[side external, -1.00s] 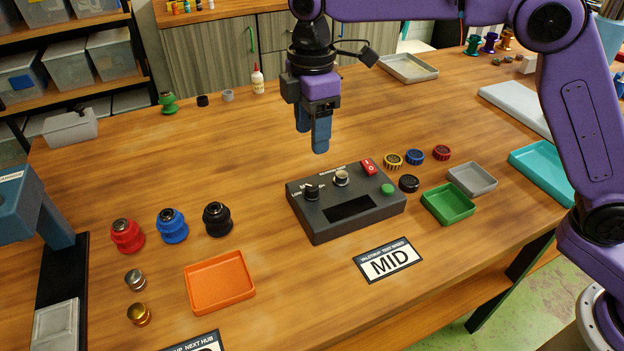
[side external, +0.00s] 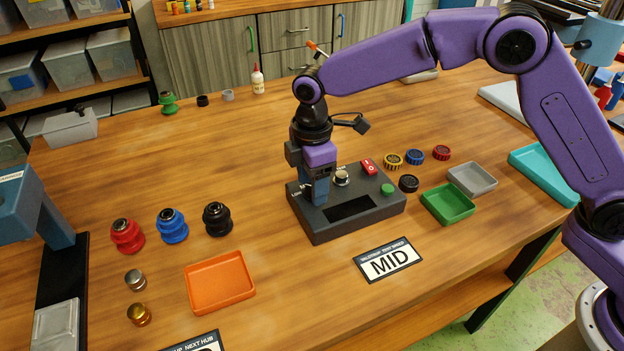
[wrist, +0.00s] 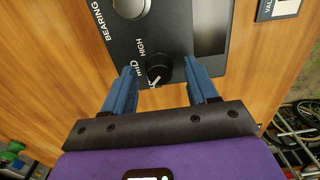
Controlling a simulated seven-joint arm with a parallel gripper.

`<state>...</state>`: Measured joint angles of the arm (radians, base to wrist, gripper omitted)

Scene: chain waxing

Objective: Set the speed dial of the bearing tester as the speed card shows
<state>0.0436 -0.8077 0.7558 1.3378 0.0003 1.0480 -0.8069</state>
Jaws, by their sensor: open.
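The bearing tester (side external: 375,212) is a dark grey box on the bench. Its black speed dial (wrist: 158,69) shows in the wrist view, with HIGH and MID readable beside it. A white pointer mark on the dial points toward the lower left, below MID; the label there is mostly hidden. My gripper (wrist: 161,66) is open, with one blue finger on each side of the dial and gaps showing. In the side view my gripper (side external: 320,198) is low over the tester's left part and hides the dial. The speed card (side external: 388,260) reads MID and lies in front of the tester.
The tester also carries a silver knob (side external: 342,178), a red switch (side external: 369,167) and a green button (side external: 387,189). A green tray (side external: 448,205) and a black ring (side external: 408,183) lie to its right. Black, blue and red hubs (side external: 127,236) stand to its left.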

